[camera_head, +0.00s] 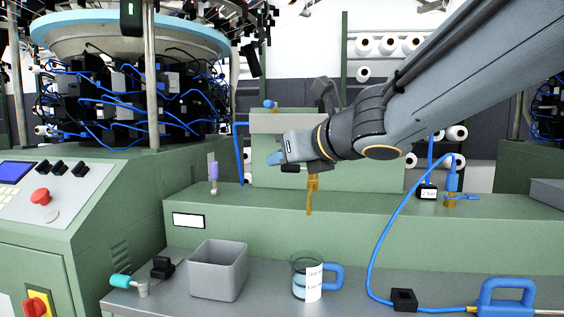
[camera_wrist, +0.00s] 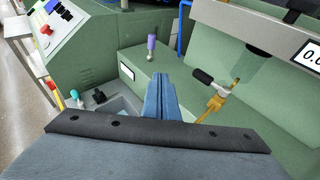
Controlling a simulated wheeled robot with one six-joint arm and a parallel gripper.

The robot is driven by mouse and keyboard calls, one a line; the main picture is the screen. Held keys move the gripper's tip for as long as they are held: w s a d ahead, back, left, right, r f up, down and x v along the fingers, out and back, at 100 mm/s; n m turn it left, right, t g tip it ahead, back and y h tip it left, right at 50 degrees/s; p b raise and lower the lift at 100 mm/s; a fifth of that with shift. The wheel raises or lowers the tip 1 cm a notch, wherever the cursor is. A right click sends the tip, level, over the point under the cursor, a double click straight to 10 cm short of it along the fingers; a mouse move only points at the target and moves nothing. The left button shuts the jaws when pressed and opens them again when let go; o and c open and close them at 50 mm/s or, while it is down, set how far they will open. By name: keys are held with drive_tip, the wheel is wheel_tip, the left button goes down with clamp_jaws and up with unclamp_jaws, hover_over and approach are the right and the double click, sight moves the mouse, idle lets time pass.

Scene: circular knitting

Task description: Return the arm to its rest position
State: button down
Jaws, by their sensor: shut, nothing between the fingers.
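My arm reaches in from the upper right of the head view, and my gripper (camera_head: 274,158) points left, held in the air above the green machine ledge. In the wrist view the two blue fingers of my gripper (camera_wrist: 160,82) lie together, shut with nothing between them. Just behind and below the gripper in the head view is a brass valve (camera_head: 313,192); it also shows to the right of the fingers in the wrist view (camera_wrist: 216,101). The gripper looks apart from the valve.
A grey bin (camera_head: 219,272) and a labelled jug (camera_head: 306,279) with a blue handle stand on the metal bench. A blue air hose (camera_head: 378,250) loops at the right, near a blue-handled tool (camera_head: 507,296). A purple-topped part (camera_head: 213,171) stands on the ledge. The control panel (camera_head: 57,195) is at left.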

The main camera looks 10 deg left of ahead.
drive_tip(key=w+d+f+m+t+h, duration=0.1)
drive_tip(key=d+f+m+h, duration=0.6)
drive_tip(key=d+m, duration=0.6)
drive_tip(key=s+d+f+m+g+h, duration=0.1)
drive_tip(key=s+d+f+m+g, duration=0.1)
drive_tip(key=s+d+f+m, duration=0.2)
drive_tip(key=s+d+f+m+g+h, duration=0.1)
drive_tip(key=s+d+f+m, duration=0.3)
drive_tip(key=f+m, duration=0.4)
drive_tip(key=s+d+f+m+g+h, duration=0.2)
drive_tip(key=d+f+m, duration=0.4)
drive_tip(key=m, duration=0.3)
drive_tip(key=shift+s+m+g, duration=0.3)
drive_tip(key=shift+s+g, duration=0.4)
drive_tip(key=shift+s, duration=0.2)
drive_tip(key=s+f+m+g+y, duration=0.1)
drive_tip(key=s+f+m+g, duration=0.4)
drive_tip(key=s+m, duration=0.5)
drive_tip(key=s+d+r+m+p, duration=0.1)
drive_tip(key=d+r+p, duration=0.6)
drive_tip(key=p, duration=0.6)
drive_tip(key=shift+r+t+h+p, duration=0.2)
drive_tip(key=shift+t+h+p, duration=0.1)
drive_tip(key=shift+p, duration=0.05)
drive_tip(key=shift+a, duration=0.15)
